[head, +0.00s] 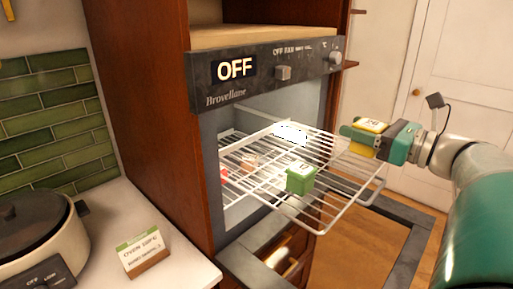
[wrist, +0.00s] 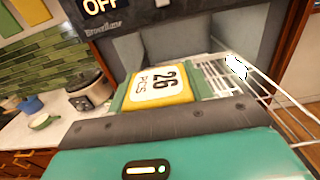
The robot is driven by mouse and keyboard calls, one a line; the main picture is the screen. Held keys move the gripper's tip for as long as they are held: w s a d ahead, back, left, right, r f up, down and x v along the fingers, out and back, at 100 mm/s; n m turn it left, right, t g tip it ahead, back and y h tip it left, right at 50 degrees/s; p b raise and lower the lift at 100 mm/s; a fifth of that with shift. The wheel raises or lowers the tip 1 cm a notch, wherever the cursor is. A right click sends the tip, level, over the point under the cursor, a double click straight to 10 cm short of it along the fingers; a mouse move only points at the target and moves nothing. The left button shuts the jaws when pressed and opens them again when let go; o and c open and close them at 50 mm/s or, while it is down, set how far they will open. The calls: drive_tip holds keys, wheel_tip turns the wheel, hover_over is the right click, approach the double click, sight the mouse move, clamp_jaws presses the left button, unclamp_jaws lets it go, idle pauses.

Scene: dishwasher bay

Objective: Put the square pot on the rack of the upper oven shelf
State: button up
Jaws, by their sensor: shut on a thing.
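A yellow, square-topped thing marked "26 PCS" (wrist: 158,88) sits at the end of my gripper, between green parts; I take it for the square pot. It also shows in the head view (head: 371,125). My gripper (head: 362,138) is shut on it, at the right of the pulled-out wire rack (head: 339,208) and apparently above its right edge. The pot's lower part is hidden. The oven (head: 273,76) has a dark panel reading "OFF" and stands open.
A green block with a pale label (head: 300,179) sits near the rack's front. A bright white patch (head: 290,133) and small reddish things (head: 249,161) lie farther back. A lidded cooker (head: 36,232) and sign (head: 144,254) stand on the left counter.

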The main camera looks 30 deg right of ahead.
drive_tip(key=shift+w, duration=0.2)
drive_tip(key=w+d+f, duration=0.2)
drive_tip(key=w+f, duration=0.2)
drive_tip(key=w, duration=0.5)
hover_over(320, 166)
drive_tip(key=s, duration=0.1)
wheel_tip(320, 166, down, 5)
drive_tip(key=shift+a+r, duration=0.1)
drive_tip(key=shift+a, duration=0.05)
drive_tip(key=shift+w+f, duration=0.15)
drive_tip(key=shift+f, duration=0.05)
drive_tip(key=f, duration=0.3)
drive_tip(key=shift+w+d+f, duration=0.15)
drive_tip(key=shift+w+d, duration=0.05)
drive_tip(key=shift+w, duration=0.15)
drive_tip(key=shift+a+f, duration=0.1)
drive_tip(key=shift+f, duration=0.1)
drive_tip(key=shift+s+f, duration=0.1)
drive_tip(key=shift+f, duration=0.05)
drive_tip(key=o, duration=1.1)
